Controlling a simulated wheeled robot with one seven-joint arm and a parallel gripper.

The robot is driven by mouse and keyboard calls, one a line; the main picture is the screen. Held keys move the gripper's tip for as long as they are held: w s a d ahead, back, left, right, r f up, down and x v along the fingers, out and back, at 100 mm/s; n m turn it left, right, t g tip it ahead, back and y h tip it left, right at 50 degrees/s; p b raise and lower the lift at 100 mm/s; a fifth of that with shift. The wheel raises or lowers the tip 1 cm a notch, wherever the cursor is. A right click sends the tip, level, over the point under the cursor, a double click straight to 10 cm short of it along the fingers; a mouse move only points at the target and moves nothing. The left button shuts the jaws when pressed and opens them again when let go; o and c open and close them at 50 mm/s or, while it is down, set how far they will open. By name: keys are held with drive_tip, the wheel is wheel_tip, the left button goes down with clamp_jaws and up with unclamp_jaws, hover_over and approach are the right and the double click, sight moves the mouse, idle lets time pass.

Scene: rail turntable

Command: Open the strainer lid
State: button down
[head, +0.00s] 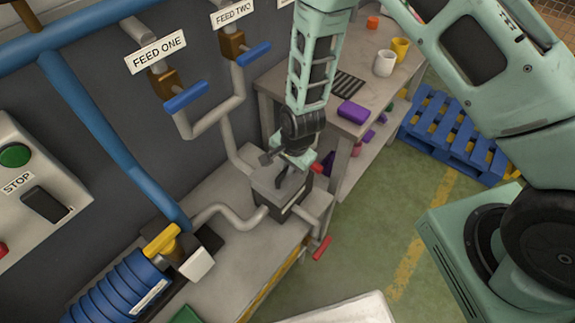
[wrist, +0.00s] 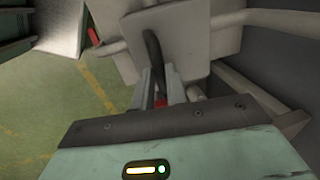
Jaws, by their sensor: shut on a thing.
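The strainer is a grey box (head: 293,212) on the bench, with pipes joining its sides. Its grey lid (head: 268,183) is on top, seen from above in the head view; the lid also fills the upper middle of the wrist view (wrist: 185,45). A dark curved handle (wrist: 153,48) stands out from the lid. My gripper (head: 287,160) is at the lid, and its fingers (wrist: 160,88) are shut on the handle's end. A small red part (wrist: 160,103) shows between the fingers. I cannot tell whether the lid is raised.
A red valve lever (head: 322,248) is low on the strainer's right. Blue levers (head: 186,97) sit on the feed pipes behind. A side table (head: 345,120) holds a purple block (head: 353,111) and cups. A blue pallet (head: 450,135) lies beyond.

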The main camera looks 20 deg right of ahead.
drive_tip(key=shift+w+a+r+g+h+p, duration=0.4)
drive_tip(key=shift+w+a+r+g+p, duration=0.25)
drive_tip(key=shift+w+r, duration=0.25)
drive_tip(key=w+a+r+b, duration=0.1)
drive_tip(key=w+a+b, duration=0.1)
drive_tip(key=w+a, duration=0.4)
drive_tip(key=shift+w+r, duration=0.35)
drive_tip(key=shift+w, duration=0.75)
drive_tip(key=c, duration=1.5)
unclamp_jaws()
drive_tip(key=shift+o, duration=0.5)
wheel_tip(320, 180, up, 17)
drive_tip(key=b, duration=0.3)
drive_tip(key=shift+s+d+r+b, duration=0.2)
drive_tip(key=shift+s+d+b, duration=0.1)
drive_tip(key=shift+s+b, duration=0.1)
drive_tip(key=shift+c, duration=0.4)
